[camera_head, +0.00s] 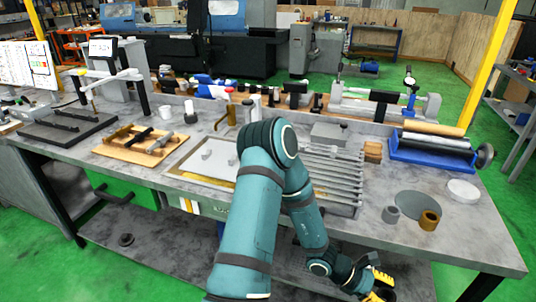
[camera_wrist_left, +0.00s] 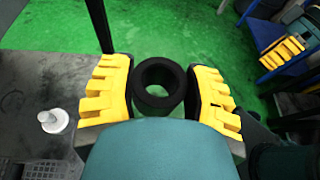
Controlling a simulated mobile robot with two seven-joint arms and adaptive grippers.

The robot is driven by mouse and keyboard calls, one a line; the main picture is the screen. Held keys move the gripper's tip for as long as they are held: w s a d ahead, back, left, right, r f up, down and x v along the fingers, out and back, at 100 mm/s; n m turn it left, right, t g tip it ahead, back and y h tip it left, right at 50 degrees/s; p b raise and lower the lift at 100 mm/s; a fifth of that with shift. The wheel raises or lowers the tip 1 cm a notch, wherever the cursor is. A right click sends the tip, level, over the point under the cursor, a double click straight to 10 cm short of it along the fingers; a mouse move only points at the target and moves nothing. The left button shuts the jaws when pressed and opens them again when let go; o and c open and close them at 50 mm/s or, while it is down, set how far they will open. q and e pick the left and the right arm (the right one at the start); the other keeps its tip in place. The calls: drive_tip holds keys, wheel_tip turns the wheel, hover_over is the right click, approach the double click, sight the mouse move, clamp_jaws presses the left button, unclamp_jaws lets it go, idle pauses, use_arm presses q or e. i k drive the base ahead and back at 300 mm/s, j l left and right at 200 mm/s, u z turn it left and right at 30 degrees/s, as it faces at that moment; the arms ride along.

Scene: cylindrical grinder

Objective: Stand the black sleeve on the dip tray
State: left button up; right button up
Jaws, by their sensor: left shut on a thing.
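The black sleeve (camera_wrist_left: 159,86) is a short, thick-walled ring. In the left wrist view it sits between the yellow fingers of my left gripper (camera_wrist_left: 160,92), which is shut on it, with its open bore towards the camera. In the head view my arm bends over the bench and down, and the gripper (camera_head: 380,284) is low at the bottom right, beyond the bench's front edge; the sleeve is not clear there. A shallow pale tray (camera_head: 186,170) with a yellowish rim lies mid-bench, partly behind my arm; I cannot tell whether it is the dip tray.
A grey sleeve (camera_head: 390,214) and a bronze sleeve (camera_head: 429,219) stand by a flat grey disc (camera_head: 412,200) at the bench's right. A white disc (camera_head: 463,190) and a blue roller fixture (camera_head: 430,155) are near. Rods fill the middle. Green floor lies below the held sleeve.

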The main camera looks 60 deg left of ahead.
sight(220, 160)
drive_tip(key=k+j+z, duration=0.3)
drive_tip(key=k+j, duration=0.4)
drive_tip(key=j, duration=0.35)
drive_tip(key=k+j+z, duration=0.3)
drive_tip(key=k+j, duration=0.5)
